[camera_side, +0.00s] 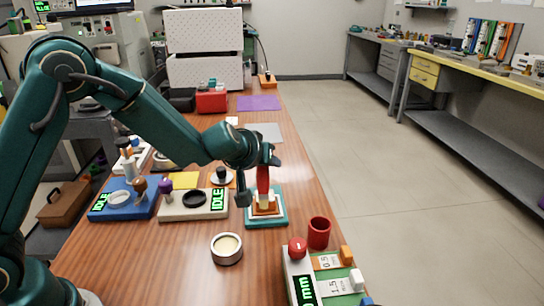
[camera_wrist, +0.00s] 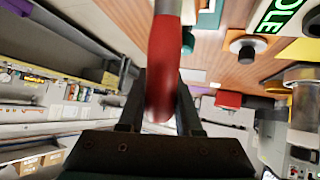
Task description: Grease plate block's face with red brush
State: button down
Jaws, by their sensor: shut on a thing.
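My gripper (camera_side: 263,164) is shut on the red brush (camera_side: 263,181) and holds it upright, handle up and bristles down. In the wrist view the red handle (camera_wrist: 163,60) stands between the two dark fingers (camera_wrist: 160,95). The brush's pale bristles are at the plate block (camera_side: 266,211), an orange and white piece in a teal holder (camera_side: 252,223). I cannot tell whether the bristles touch its face, as the brush covers part of it. A round metal tin (camera_side: 227,249) with pale yellow contents, seemingly grease, stands open to the front left.
A red cup (camera_side: 319,233) stands right of the holder, near the table's right edge. A white device with a red knob (camera_side: 297,248) is at the front right. Blue (camera_side: 124,204) and cream (camera_side: 194,207) units showing IDLE are to the left. Bare wood surrounds the tin.

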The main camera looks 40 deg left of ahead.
jog(key=shift+w+a+f, duration=0.15)
jog(key=shift+w+a, duration=0.2)
jog(key=shift+a, duration=0.05)
jog(key=shift+w+a+r, duration=0.25)
jog(key=shift+w+a, duration=0.3)
jog(key=shift+s+d+f, duration=0.2)
jog(key=shift+s+d, duration=0.3)
jog(key=shift+d, duration=0.05)
jog(key=shift+s+d+f, duration=0.2)
jog(key=shift+s+d, duration=0.25)
jog(key=shift+d, duration=0.05)
notch_tip(320, 180, up, 9)
jog(key=shift+r, duration=0.15)
jog(key=shift+a, duration=0.1)
dwell(0.3)
